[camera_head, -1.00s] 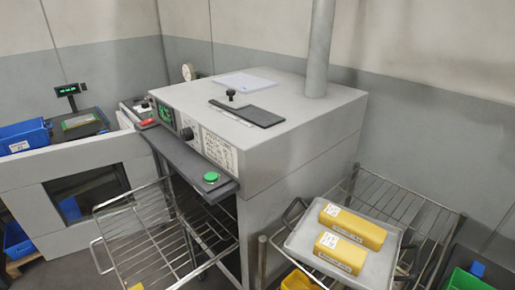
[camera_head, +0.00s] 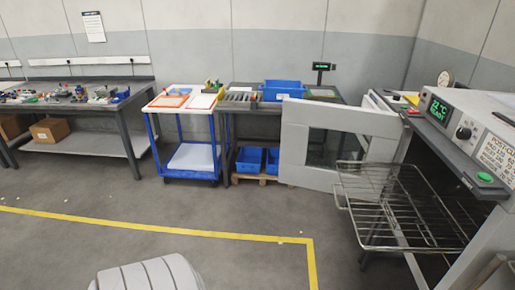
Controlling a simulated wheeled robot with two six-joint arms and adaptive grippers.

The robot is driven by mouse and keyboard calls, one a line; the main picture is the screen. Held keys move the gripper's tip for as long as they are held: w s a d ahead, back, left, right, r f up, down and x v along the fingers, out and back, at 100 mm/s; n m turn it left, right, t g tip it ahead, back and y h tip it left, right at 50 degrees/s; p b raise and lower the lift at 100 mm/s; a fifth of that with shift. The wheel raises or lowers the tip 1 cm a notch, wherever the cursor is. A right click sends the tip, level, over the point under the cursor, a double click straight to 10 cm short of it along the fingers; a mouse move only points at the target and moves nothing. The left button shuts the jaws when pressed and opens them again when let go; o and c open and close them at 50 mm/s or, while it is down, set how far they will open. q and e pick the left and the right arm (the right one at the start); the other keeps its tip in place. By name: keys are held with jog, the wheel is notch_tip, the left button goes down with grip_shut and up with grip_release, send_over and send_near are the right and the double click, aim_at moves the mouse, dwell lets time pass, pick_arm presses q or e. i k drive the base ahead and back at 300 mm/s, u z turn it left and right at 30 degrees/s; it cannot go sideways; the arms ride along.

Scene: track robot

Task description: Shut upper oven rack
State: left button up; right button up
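The oven (camera_head: 486,125) stands at the right edge of the view, with a lit green display and a green button on its front ledge. Its door (camera_head: 338,145) is swung open to the left. The upper rack (camera_head: 400,207), a wire shelf with a raised front handle, is pulled out of the oven opening and looks empty. Whether a lower rack sits beneath it cannot be told. Neither of my grippers is in view.
A blue cart (camera_head: 187,135) with papers on top and a dark table (camera_head: 262,105) with blue bins stand at the back. A long workbench (camera_head: 75,95) is at the left. Yellow tape (camera_head: 190,233) marks the grey floor, which is open in the middle.

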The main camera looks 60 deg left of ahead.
aim_at(438, 249)
jog(key=u, duration=0.1)
jog(key=k, duration=0.15)
jog(key=u, duration=0.5)
jog(key=i, duration=0.6)
jog(key=u, duration=0.6)
jog(key=k, duration=0.65)
jog(key=z, duration=0.85)
jog(key=i, duration=0.95)
